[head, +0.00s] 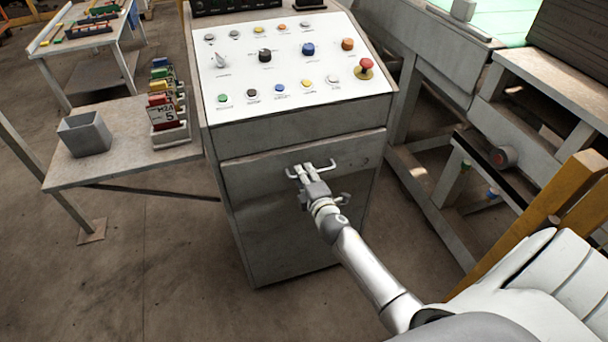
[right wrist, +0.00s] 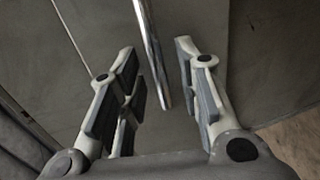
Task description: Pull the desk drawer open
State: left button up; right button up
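The desk (head: 225,240) is a grey cabinet with a sloped control panel on top. Its drawer front (head: 255,178) is below the panel and looks flush with the cabinet. A metal bar handle (head: 328,165) is on the drawer front; the bar also shows in the right wrist view (right wrist: 150,50). My right gripper (head: 303,172) is at the left part of the handle. In the right wrist view my right gripper (right wrist: 162,88) is open, with the bar's end between its fingers and gaps on both sides. My left gripper is not in view.
The white control panel (head: 285,72) carries several buttons and a red stop knob (head: 366,68). A side table (head: 120,165) at left holds a grey bin (head: 85,133) and a card rack (head: 168,132). A workbench (head: 425,185) stands close on the right. Floor in front is clear.

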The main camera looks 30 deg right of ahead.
jog(key=shift+w+d+f, duration=0.15)
jog(key=shift+w, duration=0.4)
jog(key=shift+c, duration=0.5)
grip_shut()
